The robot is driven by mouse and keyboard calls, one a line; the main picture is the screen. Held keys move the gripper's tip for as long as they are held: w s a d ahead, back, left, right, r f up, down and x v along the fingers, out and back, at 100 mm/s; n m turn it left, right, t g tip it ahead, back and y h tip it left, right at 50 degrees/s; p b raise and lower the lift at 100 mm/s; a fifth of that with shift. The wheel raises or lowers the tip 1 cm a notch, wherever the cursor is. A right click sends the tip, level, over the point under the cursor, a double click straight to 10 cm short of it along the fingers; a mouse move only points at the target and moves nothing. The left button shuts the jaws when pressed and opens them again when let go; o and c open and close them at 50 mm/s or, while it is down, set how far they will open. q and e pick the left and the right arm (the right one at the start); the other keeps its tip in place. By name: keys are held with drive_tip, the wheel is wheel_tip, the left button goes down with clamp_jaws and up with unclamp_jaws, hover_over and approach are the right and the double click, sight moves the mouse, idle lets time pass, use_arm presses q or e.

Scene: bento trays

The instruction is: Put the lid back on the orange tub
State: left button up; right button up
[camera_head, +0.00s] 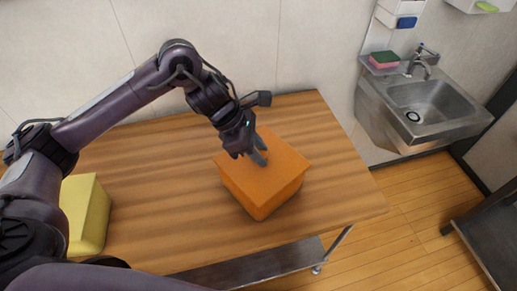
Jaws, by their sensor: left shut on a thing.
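The orange tub (262,201) stands on the wooden table, right of its middle. Its orange lid (270,181) lies flat over the tub's top, with its edge reaching slightly past the walls. Whether it is fully seated all round I cannot tell, as the far side is partly covered by my gripper. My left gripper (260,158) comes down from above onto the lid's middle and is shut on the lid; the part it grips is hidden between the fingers. My right gripper is not in view.
A yellow tub (86,212) stands at the left of the wooden table (165,190), partly behind my arm. The tabletop between the two tubs is clear. A metal sink (425,105) is on the wall at right, with a sponge (384,58) beside its tap.

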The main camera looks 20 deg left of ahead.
use_arm(q)
drive_tip(key=shift+f+b, duration=0.1)
drive_tip(key=shift+b, duration=0.3)
idle(0.5)
drive_tip(key=o, duration=1)
drive_tip(key=shift+o, duration=0.7)
drive_tip(key=o, duration=0.4)
